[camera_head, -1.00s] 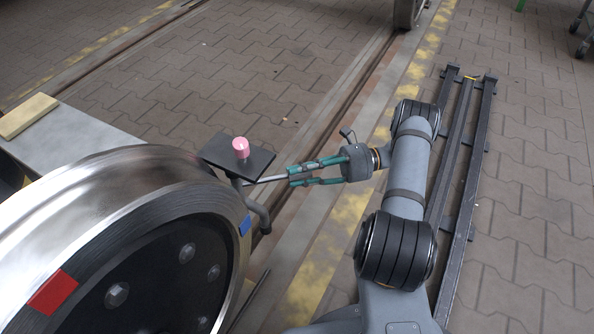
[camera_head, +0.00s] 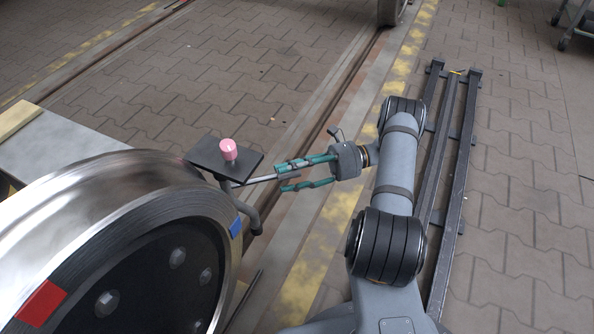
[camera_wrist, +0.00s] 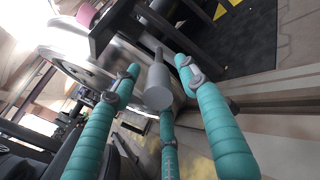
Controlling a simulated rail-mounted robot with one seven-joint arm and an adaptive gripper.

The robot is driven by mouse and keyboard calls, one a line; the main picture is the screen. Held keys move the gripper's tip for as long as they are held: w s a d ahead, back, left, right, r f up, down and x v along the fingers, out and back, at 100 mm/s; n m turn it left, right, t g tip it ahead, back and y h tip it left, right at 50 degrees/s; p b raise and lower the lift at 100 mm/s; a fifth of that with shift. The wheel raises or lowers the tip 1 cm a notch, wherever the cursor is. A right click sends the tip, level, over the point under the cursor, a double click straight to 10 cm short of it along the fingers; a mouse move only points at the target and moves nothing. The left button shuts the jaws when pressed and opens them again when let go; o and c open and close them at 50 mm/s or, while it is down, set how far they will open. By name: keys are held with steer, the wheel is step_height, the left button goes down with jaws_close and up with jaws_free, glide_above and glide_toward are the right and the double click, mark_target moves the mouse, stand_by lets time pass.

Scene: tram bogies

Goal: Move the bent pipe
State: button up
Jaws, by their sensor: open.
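A dark grey bent pipe (camera_head: 251,213) curves down below a black plate (camera_head: 222,159) beside the large wheel. A straight grey rod (camera_head: 257,180) with a thicker end reaches from under the plate towards my gripper (camera_head: 281,178). I cannot tell whether rod and bent pipe are one piece. My gripper has teal fingers; they are open around the rod's thick end. In the wrist view this end (camera_wrist: 158,92) lies between the spread fingers (camera_wrist: 157,75), with gaps visible beside it. Whether the third finger touches it is unclear.
A pink cylinder (camera_head: 228,150) stands on the plate. The shiny metal wheel (camera_head: 110,185) fills the lower left. Paved floor (camera_head: 235,85) is free beyond the plate; a sunken rail runs behind my gripper.

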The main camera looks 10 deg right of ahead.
steer(key=w+d, duration=0.1)
steer(key=d, duration=1)
steer(key=shift+d, duration=0.4)
steer(key=a, duration=0.8)
steer(key=s+a, duration=0.1)
steer(key=a, duration=0.3)
